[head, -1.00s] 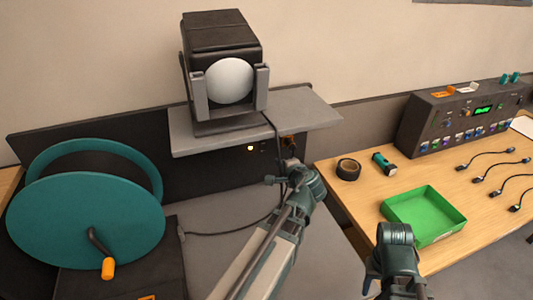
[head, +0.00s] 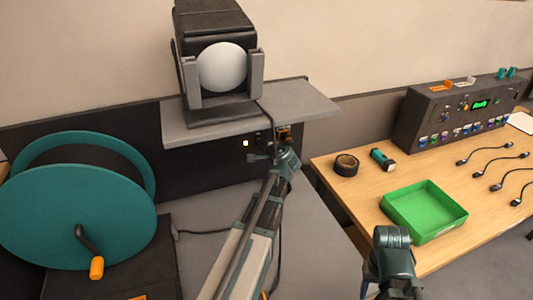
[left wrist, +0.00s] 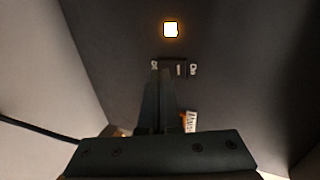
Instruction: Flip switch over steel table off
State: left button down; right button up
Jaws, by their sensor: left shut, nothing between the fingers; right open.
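The switch (left wrist: 179,69) is on a dark panel (head: 205,165) above the grey steel table (head: 205,215). In the left wrist view it sits between an "Off" label on the left and an "On" label on the right. Its lever position is too small to tell. A lit lamp (left wrist: 171,30) is above it; the lamp also glows in the head view (head: 246,143). My left gripper (left wrist: 157,72) is shut and empty, its tips at the switch's left side. Contact cannot be told. My right gripper (head: 368,282) is open, low by the wooden table, its fingers mostly hidden.
A grey shelf (head: 300,100) with a spotlight (head: 221,68) overhangs the panel. A teal cable reel (head: 75,215) stands at left. The wooden table (head: 375,185) holds a green tray (head: 425,210), tape (head: 345,165), a flashlight (head: 382,159), cables and a control box (head: 450,112).

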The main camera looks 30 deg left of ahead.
pick_arm(q)
jog(key=shift+w+a, duration=0.2)
jog(key=shift+w+a, duration=0.1)
jog(key=shift+a, duration=0.05)
dwell(0.3)
jog(key=shift+r, duration=0.1)
jog(key=shift+w+r+p, duration=0.1)
jog(key=shift+r+p, duration=0.6)
jog(key=shift+p, duration=0.05)
